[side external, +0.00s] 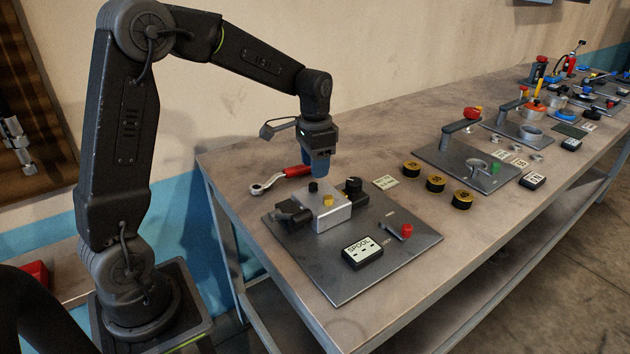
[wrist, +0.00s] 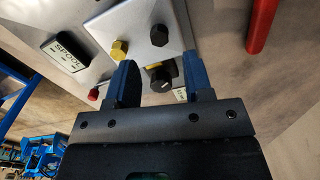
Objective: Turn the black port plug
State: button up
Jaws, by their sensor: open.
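The black port plug (side external: 313,187) is a small black hex head on top of the silver block (side external: 325,215). In the wrist view the black port plug (wrist: 159,35) shows ahead of the fingertips, beyond the gap between them. A brass hex plug (side external: 328,201) sits beside it on the same block; it also shows in the wrist view (wrist: 119,50). A larger black knob (side external: 353,187) with a pale mark is at the block's side; in the wrist view the knob (wrist: 165,79) appears between the fingers. My gripper (side external: 318,178) is open and empty above the block's far side, apart from the plug.
A red-handled ratchet (side external: 294,172) lies on the bench behind the block. The block stands on a grey plate (side external: 340,275) with a SPOOL label box (side external: 362,252) and a red-topped lever (side external: 404,231). Black-and-yellow discs (side external: 435,183) lie to the right.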

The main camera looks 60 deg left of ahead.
aim_at(315, 184)
jog(key=shift+f, duration=2.5)
grip_shut()
